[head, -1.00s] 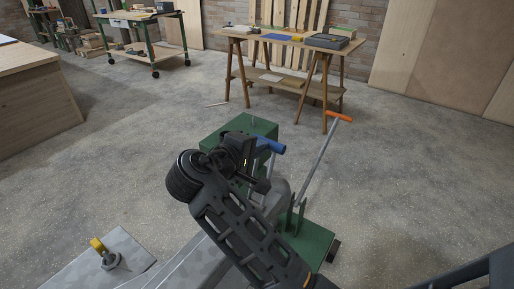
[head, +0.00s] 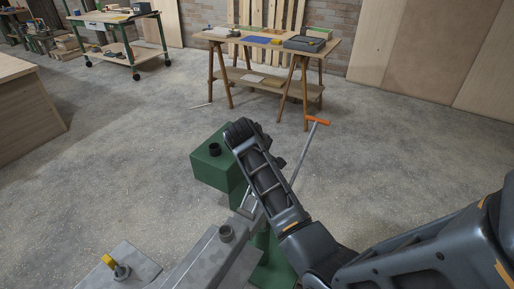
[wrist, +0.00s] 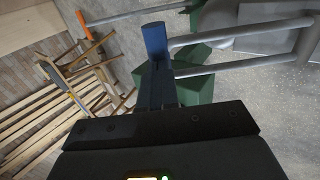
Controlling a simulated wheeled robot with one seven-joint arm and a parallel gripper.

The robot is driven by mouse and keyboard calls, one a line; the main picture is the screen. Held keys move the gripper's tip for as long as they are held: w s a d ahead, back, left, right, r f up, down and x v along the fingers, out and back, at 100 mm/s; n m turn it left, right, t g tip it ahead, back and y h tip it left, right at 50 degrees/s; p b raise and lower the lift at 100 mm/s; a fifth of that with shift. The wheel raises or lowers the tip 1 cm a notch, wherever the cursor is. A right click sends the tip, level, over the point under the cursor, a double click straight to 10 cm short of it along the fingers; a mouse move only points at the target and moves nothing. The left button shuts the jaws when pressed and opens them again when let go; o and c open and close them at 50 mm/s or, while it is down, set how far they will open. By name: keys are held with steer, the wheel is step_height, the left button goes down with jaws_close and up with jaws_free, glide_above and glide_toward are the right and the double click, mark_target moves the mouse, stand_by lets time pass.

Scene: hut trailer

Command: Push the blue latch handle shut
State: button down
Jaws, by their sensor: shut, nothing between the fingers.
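The blue latch handle (wrist: 155,40) shows in the wrist view as a short blue grip, joined to grey metal bars on its right. My gripper (wrist: 157,68) is shut and empty. Its fingertips line up with the lower end of the blue handle, and I cannot tell whether they touch it. In the head view my arm reaches in from the right over the grey drawbar (head: 208,258), and it hides the blue handle and my fingers.
A green block (head: 212,172) stands left of my arm. A crank with an orange grip (head: 317,121) rises right of it. A yellow-topped knob (head: 109,262) sits at the lower left. A trestle table (head: 268,41) stands at the back, with open floor before it.

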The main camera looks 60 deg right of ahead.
steer(key=d+f+y, duration=0.4)
steer(key=d+f, duration=0.1)
steer(key=f, duration=0.2)
steer(key=shift+d+f, duration=0.15)
steer(key=shift+f, duration=0.2)
steer(key=shift+s+f, duration=0.1)
steer(key=shift+f, duration=0.1)
steer(key=p+v, duration=0.1)
steer(key=v, duration=0.4)
steer(key=d+p+v, duration=0.1)
steer(key=v, duration=0.4)
steer(key=p+v, duration=0.2)
steer(key=v, duration=0.3)
steer(key=shift+w+d+r, duration=0.3)
steer(key=shift+d, duration=0.1)
